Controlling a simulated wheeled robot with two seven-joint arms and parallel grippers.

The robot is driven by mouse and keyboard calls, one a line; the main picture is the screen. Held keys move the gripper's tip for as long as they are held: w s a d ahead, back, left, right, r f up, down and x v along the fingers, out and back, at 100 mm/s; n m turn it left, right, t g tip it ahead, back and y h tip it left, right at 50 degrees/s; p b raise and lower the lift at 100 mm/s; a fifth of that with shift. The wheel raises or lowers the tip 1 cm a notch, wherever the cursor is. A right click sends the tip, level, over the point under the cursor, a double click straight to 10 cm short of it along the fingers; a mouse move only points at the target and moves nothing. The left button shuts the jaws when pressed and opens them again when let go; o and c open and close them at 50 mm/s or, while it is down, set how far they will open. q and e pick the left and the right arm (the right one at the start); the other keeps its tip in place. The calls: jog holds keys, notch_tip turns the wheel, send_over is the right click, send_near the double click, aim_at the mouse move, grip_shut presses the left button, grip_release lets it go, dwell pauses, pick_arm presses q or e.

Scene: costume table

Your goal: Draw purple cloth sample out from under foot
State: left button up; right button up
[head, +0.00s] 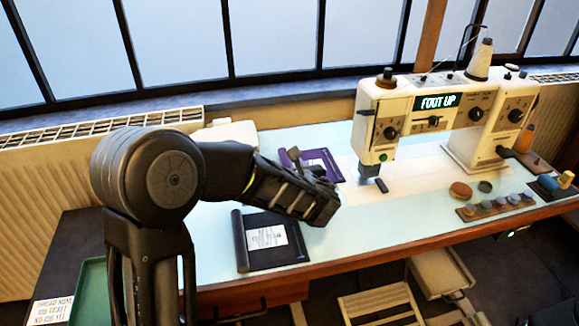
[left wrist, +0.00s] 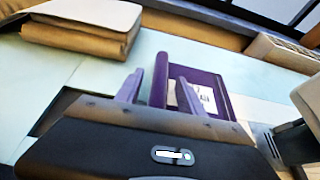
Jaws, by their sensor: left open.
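The purple cloth sample (head: 337,169), with a rolled edge and a white label, lies on the pale table left of the sewing machine (head: 378,125). The machine's display reads FOOT UP. The dark foot (head: 368,171) is below the machine's head, right of the sample. My left gripper (head: 308,166) is over the sample's left part and hides some of it. In the left wrist view, the open fingers (left wrist: 160,77) appear on either side of the sample's rolled edge, with the purple cloth (left wrist: 218,88) reaching right. I cannot tell whether they touch it. My right gripper is out of view.
A black sample with a white label (head: 290,247) lies near the front edge. Folded brown cloth (left wrist: 78,38) is stacked at the back left. Several spools on a strip (head: 487,207) and a round brown object (head: 460,190) stand at right. A green tray (head: 92,285) is at lower left.

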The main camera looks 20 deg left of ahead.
pick_arm(q)
jog(key=v, duration=0.7)
jog(key=shift+s+d+r+p, duration=0.2)
jog(key=shift+s+d+p, duration=0.05)
jog(key=shift+p, duration=0.05)
